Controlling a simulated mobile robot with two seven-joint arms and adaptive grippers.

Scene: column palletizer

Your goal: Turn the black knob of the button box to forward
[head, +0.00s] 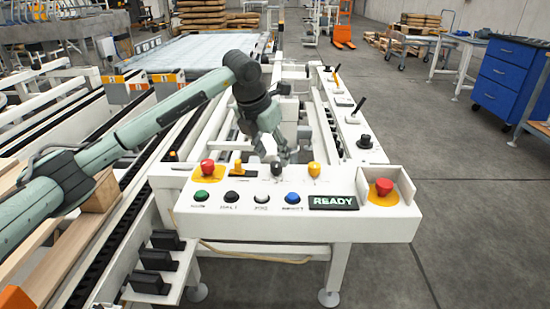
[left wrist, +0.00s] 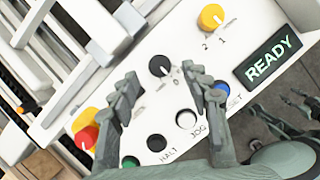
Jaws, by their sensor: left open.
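The white button box (head: 330,218) stands in front of me, its panel facing up. The black knob (head: 276,169) is in its back row, between two yellow knobs. In the left wrist view the black knob (left wrist: 160,66) sits just beyond and between my fingertips, and I see no clear contact. A pale mark on it points toward the lower right. My left gripper (head: 283,153) is above the panel, just behind the knob in the head view; its two fingers (left wrist: 161,74) are spread and empty.
Red emergency buttons (head: 207,167) (head: 384,187) sit at both ends of the panel. Several push buttons (head: 292,198) and the READY display (head: 333,202) line the front row. The yellow knob (head: 314,170) is close on the right.

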